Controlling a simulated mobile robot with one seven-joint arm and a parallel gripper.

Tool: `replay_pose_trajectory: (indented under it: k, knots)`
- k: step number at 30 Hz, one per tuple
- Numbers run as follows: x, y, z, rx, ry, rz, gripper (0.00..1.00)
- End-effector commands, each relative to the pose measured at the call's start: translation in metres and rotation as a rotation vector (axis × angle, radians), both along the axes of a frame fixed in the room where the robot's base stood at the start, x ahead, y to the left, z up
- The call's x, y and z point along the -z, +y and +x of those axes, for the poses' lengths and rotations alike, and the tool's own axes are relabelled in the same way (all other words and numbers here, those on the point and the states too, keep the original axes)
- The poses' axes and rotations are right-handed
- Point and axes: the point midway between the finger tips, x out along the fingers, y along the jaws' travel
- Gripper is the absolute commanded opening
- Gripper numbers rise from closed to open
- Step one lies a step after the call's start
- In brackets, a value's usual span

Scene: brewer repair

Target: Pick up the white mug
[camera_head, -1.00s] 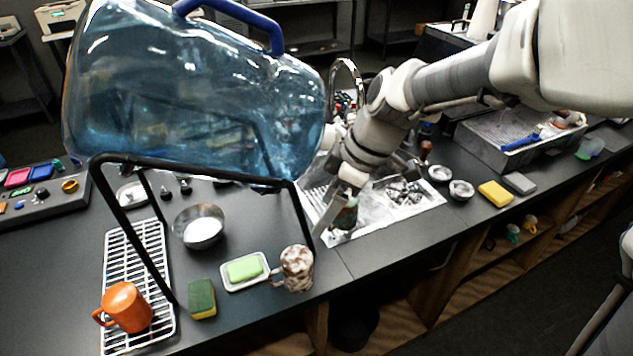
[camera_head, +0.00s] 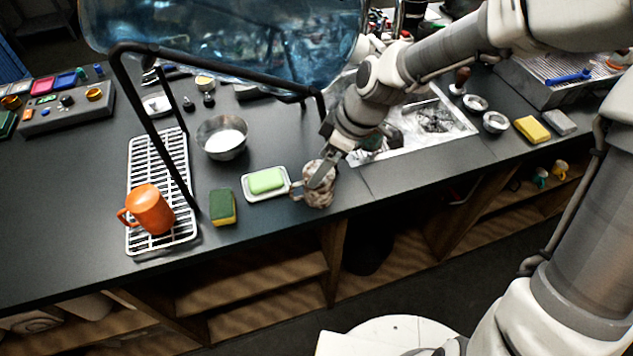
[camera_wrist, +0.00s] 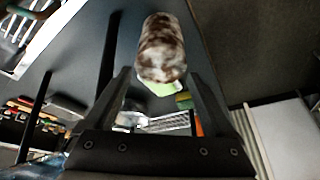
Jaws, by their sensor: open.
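The white mug (camera_head: 319,193), blotched with brown stains, stands at the counter's front edge, its handle on the left. My gripper (camera_head: 326,167) is open at the mug's top, a finger covering part of the rim in the head view. In the wrist view the mug (camera_wrist: 160,48) shows just beyond and between the tips of the two dark fingers (camera_wrist: 157,76). I cannot tell whether a finger touches it. An orange mug (camera_head: 152,208) lies tilted on the white rack (camera_head: 178,152).
A soap dish (camera_head: 255,196) with green soap (camera_head: 266,180) sits close left of the mug, with a green-yellow sponge (camera_head: 222,207) beyond it. A metal bowl (camera_head: 222,138) stands behind. A large blue water jug (camera_head: 230,40) on a black frame (camera_head: 150,125) rises over the counter.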

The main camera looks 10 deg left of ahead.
Motion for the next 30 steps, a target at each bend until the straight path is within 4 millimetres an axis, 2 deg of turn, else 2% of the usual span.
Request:
replay_pose_trajectory:
  k: [3, 6, 16, 26, 30]
  knots:
    - [0.019, 0.007, -0.001, -0.004, 0.005, -0.001, 0.89]
    - [0.028, 0.011, 0.0, -0.002, 0.002, 0.0, 0.89]
    - [0.032, 0.012, 0.0, 0.0, 0.001, 0.0, 0.87]
    - [0.032, 0.012, 0.0, 0.0, 0.001, 0.0, 0.27]
    - [0.032, 0.012, 0.001, 0.0, 0.0, 0.0, 0.26]
